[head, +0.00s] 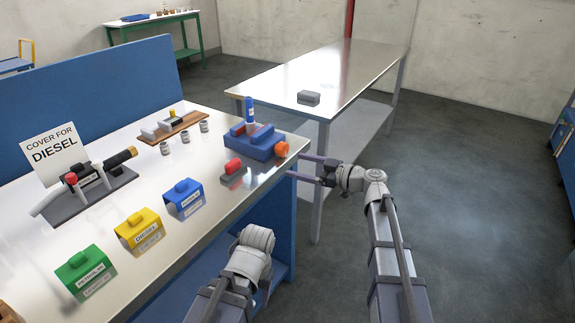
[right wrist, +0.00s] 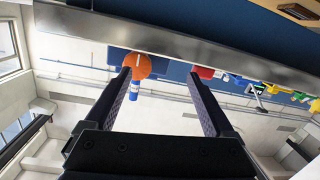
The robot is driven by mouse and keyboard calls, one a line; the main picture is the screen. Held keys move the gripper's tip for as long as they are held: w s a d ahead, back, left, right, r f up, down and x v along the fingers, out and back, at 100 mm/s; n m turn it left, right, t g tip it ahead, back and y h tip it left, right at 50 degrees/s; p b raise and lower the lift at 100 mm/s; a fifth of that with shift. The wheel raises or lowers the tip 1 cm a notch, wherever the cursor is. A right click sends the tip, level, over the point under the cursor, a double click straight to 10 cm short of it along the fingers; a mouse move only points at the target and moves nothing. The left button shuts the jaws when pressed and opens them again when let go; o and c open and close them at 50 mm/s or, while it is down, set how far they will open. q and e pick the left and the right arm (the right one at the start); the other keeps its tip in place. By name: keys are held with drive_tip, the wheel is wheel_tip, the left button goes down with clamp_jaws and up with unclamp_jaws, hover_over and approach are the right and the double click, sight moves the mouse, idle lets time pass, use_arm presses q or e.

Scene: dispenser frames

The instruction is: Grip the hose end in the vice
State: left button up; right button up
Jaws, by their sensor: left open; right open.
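The blue vice (head: 262,146) sits near the right end of the steel-topped bench, with an orange knob (head: 282,149) facing right. A blue upright cylinder with a pale lower part (head: 250,110) stands at the vice; I cannot tell whether it is the hose end or whether the jaws hold it. My right gripper (head: 302,167) is open and empty, right of the knob. In the right wrist view the knob (right wrist: 137,66) shows beyond the fingertips (right wrist: 160,76), nearer the left finger. My left gripper (head: 256,238) is by the bench's front edge, its fingers hidden.
A red piece on a grey base (head: 233,170) lies in front of the vice. Blue (head: 184,200), yellow (head: 140,230) and green (head: 86,272) covers line the bench front. A nozzle-like assembly (head: 90,192) stands left. A second table (head: 345,70) stands behind; floor at right is clear.

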sight(285, 151)
drive_tip(key=shift+t+y, duration=0.3)
drive_tip(key=shift+t, duration=0.4)
drive_tip(key=shift+w+a+r, duration=0.2)
drive_tip(key=shift+w+a, duration=0.4)
drive_tip(key=shift+w, duration=0.45)
drive_tip(key=shift+w+a+r, duration=0.15)
drive_tip(key=shift+w+a, duration=0.45)
drive_tip(key=shift+w, duration=0.5)
drive_tip(key=shift+w+a+r, duration=0.2)
drive_tip(key=shift+w+a, duration=0.4)
drive_tip(key=shift+w, duration=0.45)
drive_tip(key=shift+c, duration=0.3)
drive_tip(key=c, duration=1.3)
drive_tip(key=shift+m, duration=3.3)
